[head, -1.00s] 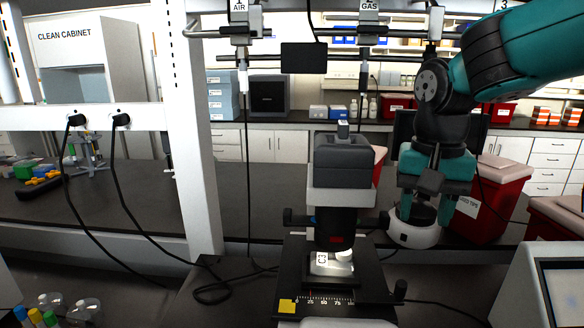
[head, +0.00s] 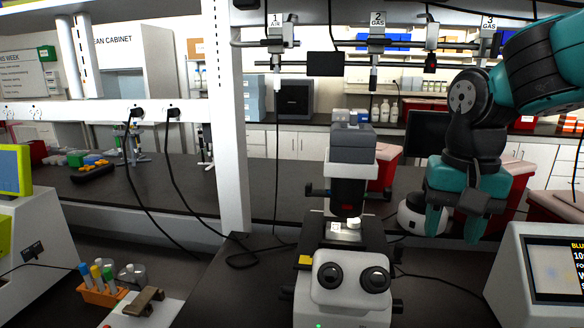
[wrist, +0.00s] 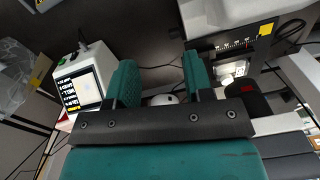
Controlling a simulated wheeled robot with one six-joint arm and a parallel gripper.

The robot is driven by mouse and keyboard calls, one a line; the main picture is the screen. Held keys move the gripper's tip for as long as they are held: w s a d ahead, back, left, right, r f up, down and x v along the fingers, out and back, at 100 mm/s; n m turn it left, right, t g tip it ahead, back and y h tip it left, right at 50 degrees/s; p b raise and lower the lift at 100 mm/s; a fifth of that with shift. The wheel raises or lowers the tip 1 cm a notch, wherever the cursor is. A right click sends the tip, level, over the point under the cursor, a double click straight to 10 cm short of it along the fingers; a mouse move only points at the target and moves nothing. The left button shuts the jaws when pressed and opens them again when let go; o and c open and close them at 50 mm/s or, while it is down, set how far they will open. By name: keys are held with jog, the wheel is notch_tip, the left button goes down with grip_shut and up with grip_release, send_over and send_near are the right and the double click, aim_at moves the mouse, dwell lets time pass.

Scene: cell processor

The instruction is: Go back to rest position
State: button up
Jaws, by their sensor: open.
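My gripper (head: 456,222) is in the right half of the head view, its teal fingers pointing down, apart and empty. It hangs to the right of the microscope (head: 352,146), in front of a round white device (head: 411,216). In the wrist view my gripper (wrist: 157,82) also shows two teal fingers spread with nothing between them. A small white item (head: 347,227) sits on the microscope stage under the dark lens housing. The stage also shows in the wrist view (wrist: 232,55).
A white device with a screen (head: 548,265) stands at the lower right. An orange rack with several tubes (head: 101,291) is at the lower left. Red bins (head: 384,170) stand behind the microscope. A white post (head: 231,130) rises left of the microscope.

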jog(key=s+a+f+n+y+b, duration=0.2)
jog(key=s+a+f+n, duration=0.2)
jog(key=s, duration=0.3)
jog(key=s+a+f+n+y+b, duration=0.2)
jog(key=s+a+f+n, duration=0.1)
jog(key=s+n, duration=0.3)
jog(key=shift+s+a+f+n, duration=0.4)
jog(key=shift+s+f, duration=0.5)
jog(key=shift+s, duration=0.35)
jog(key=shift+c, duration=0.4)
